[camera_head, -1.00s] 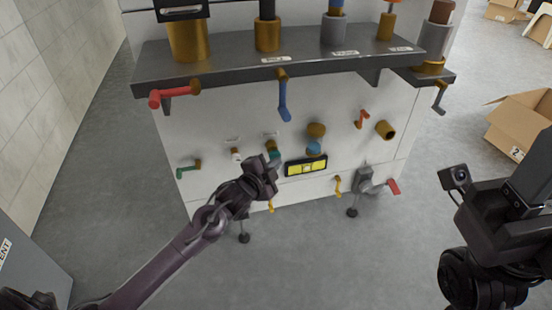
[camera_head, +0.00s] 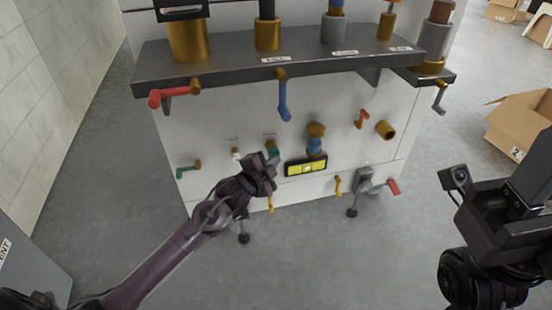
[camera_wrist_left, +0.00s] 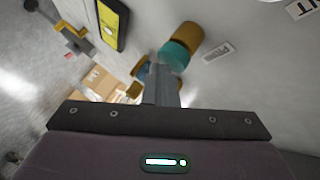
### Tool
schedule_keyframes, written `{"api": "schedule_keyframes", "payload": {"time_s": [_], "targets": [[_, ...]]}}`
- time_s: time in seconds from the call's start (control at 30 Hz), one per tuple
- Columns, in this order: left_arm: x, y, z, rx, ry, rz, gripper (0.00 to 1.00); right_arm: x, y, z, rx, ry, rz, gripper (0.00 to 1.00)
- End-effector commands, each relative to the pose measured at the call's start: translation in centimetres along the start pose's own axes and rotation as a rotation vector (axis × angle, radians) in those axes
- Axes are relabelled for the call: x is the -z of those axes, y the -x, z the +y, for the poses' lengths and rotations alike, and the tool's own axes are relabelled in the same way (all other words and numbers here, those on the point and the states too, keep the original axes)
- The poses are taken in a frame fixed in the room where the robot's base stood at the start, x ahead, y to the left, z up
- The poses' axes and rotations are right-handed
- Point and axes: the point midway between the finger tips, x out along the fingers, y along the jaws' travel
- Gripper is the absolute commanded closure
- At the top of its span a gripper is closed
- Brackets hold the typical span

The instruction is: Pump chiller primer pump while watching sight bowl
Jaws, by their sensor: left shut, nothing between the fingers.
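A brass fitting with a teal knob (camera_head: 272,149), which looks like the primer pump, sticks out of the white panel. It shows larger in the left wrist view (camera_wrist_left: 176,54). The sight bowl (camera_head: 315,145), a blue body with a brass cap, is to its right. It is mostly hidden in the wrist view. My left gripper (camera_head: 271,169) is shut and empty, just below the teal knob. Its fingers (camera_wrist_left: 161,84) end close to the knob in the wrist view; I cannot tell whether they touch. My right wrist is at the right edge; its fingers cannot be made out.
A yellow level gauge (camera_head: 306,167) is right of my left gripper. Red (camera_head: 171,95) and blue (camera_head: 284,101) handles hang under the dark shelf (camera_head: 240,71). A grey valve with a red handle (camera_head: 369,182) is lower right. A cardboard box (camera_head: 520,125) stands on the floor.

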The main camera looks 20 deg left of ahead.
Motion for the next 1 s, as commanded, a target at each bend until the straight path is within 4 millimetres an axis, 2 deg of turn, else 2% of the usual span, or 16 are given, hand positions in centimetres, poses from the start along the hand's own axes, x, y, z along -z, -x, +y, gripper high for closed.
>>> {"api": "schedule_keyframes", "payload": {"time_s": [0.63, 1.0], "targets": [[-0.3, -0.2, -0.4, 0.004, 0.001, -0.005, 1.0, 0.0, 0.0, 0.0, 0.002, 0.0, -0.002, 0.54], [0.7, 1.2, 0.4, 0.004, 0.001, -0.005, 1.0, 0.0, -1.6, 0.2, 0.0, 0.0, 0.0, 0.54]]}}
